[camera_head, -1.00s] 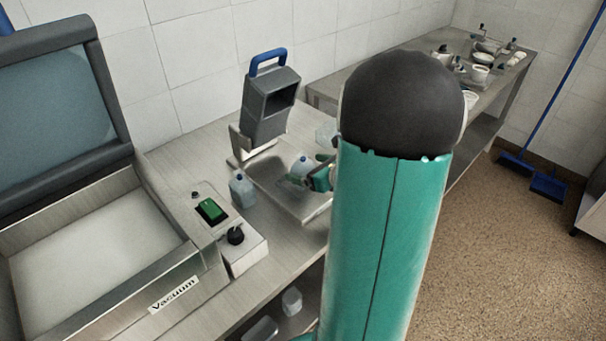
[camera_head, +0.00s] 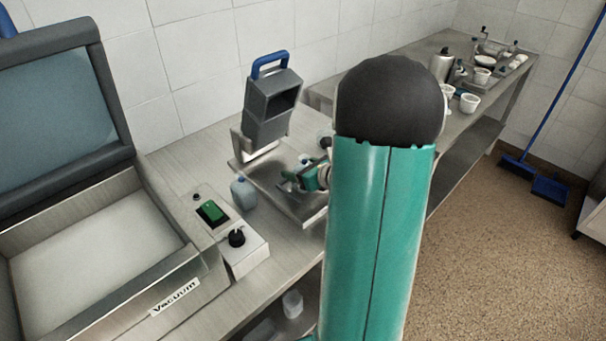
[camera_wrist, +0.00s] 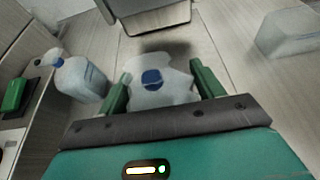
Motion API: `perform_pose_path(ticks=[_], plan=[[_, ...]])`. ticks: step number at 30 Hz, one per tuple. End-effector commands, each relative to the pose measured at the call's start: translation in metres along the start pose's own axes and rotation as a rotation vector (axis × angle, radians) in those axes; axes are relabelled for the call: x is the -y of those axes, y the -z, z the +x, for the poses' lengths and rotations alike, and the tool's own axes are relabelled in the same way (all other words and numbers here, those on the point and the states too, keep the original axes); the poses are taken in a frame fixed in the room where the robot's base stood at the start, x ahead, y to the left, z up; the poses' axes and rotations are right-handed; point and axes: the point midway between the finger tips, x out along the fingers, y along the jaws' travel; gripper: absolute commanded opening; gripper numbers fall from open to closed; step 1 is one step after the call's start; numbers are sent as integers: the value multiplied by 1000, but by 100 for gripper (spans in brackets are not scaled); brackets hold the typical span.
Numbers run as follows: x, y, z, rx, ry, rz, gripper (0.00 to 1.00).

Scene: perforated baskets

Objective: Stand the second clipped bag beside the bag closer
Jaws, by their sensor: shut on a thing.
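The bag closer (camera_head: 268,108) is a grey housing with a blue handle on a metal base; its lower part shows at the top of the wrist view (camera_wrist: 150,18). My gripper (camera_wrist: 160,72) is shut on a clear bag (camera_wrist: 165,96) with a round blue clip, just in front of the bag closer. In the head view my gripper (camera_head: 300,178) hides most of that bag. Another clear bag (camera_head: 243,193) with a blue top stands to the left on the table; it also shows in the wrist view (camera_wrist: 80,78). I cannot tell whether the held bag touches the surface.
A vacuum machine (camera_head: 95,250) with an open lid and a control box (camera_head: 245,258) is at the left. A translucent block-like container (camera_wrist: 288,32) lies at the right of the wrist view. A farther table (camera_head: 440,140) holds cups and bottles.

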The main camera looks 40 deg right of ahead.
Motion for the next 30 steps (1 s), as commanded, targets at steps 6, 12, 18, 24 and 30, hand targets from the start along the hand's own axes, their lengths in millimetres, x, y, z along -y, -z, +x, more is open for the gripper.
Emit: perform_pose_path(ticks=[6, 12, 18, 24, 30], plan=[[0, -6, -2, 2, 0, -2, 36], [0, -26, -10, 4, 2, -5, 36], [-11, -45, -36, 4, 2, -4, 36], [-28, -68, -70, 5, 2, -6, 36], [-52, -74, -110, 5, 2, -3, 36]])
